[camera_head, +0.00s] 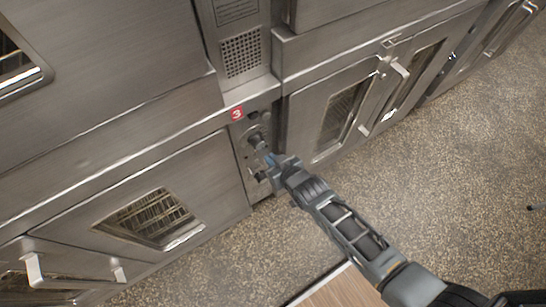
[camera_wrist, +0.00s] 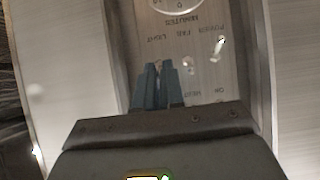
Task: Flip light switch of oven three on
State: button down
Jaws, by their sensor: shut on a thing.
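The control panel of oven three (camera_head: 243,139) is a narrow metal strip between two oven doors, under a red label with a 3 (camera_head: 237,114). My gripper (camera_head: 270,161) reaches the panel from the lower right. In the wrist view my gripper's blue-grey fingers (camera_wrist: 158,76) are nearly together, by the upside-down LIGHT label (camera_wrist: 156,38). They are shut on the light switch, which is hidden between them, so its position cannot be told. Small switches (camera_wrist: 188,64) and (camera_wrist: 220,42) stand to the right, by the FAN and POWER labels.
A round dial (camera_wrist: 177,4) marked MINUTES is at the top of the wrist view. Oven doors with windows (camera_head: 150,218) and (camera_head: 345,112) flank the panel. A door handle (camera_head: 387,85) sticks out at the right.

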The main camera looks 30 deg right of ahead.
dwell(0.4)
jog(key=c, duration=1.2)
grip_release()
jog(key=shift+c, duration=0.2)
jog(key=v, duration=0.7)
jog(key=shift+s+r+p, duration=0.25)
jog(key=shift+s+p, duration=0.05)
jog(key=shift+p, duration=0.1)
